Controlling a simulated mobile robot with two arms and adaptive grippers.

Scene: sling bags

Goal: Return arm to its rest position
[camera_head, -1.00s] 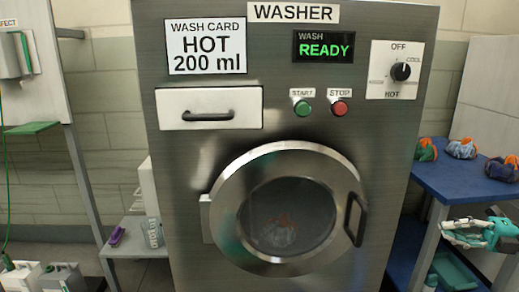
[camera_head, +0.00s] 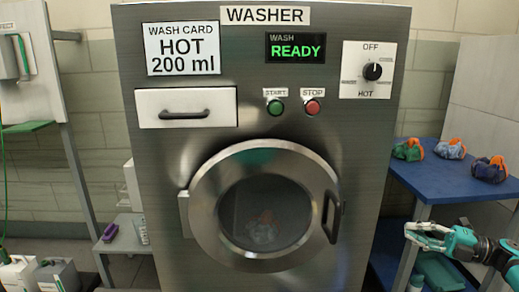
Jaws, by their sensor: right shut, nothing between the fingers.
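My right gripper (camera_head: 412,236) is at the lower right, its arm coming in from the right edge. It is shut and empty, below the blue table top and to the right of the washer, apart from the door. The washer (camera_head: 160,170) stands in the middle. Its round door (camera_head: 207,222) is closed, and a blurred orange and pale load shows behind the glass. The display (camera_head: 296,47) reads WASH READY. The dial (camera_head: 373,72), green start button (camera_head: 275,107) and red stop button (camera_head: 312,107) are on the front. The drawer (camera_head: 187,96) is closed. My left gripper is out of view.
A blue table (camera_head: 440,182) at the right holds a green bag (camera_head: 408,150), a blue-grey bag (camera_head: 450,149) and a dark blue bag (camera_head: 489,169), each with orange. A low shelf (camera_head: 124,246) with a purple item (camera_head: 110,232) stands left. Grey containers (camera_head: 57,275) are at lower left.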

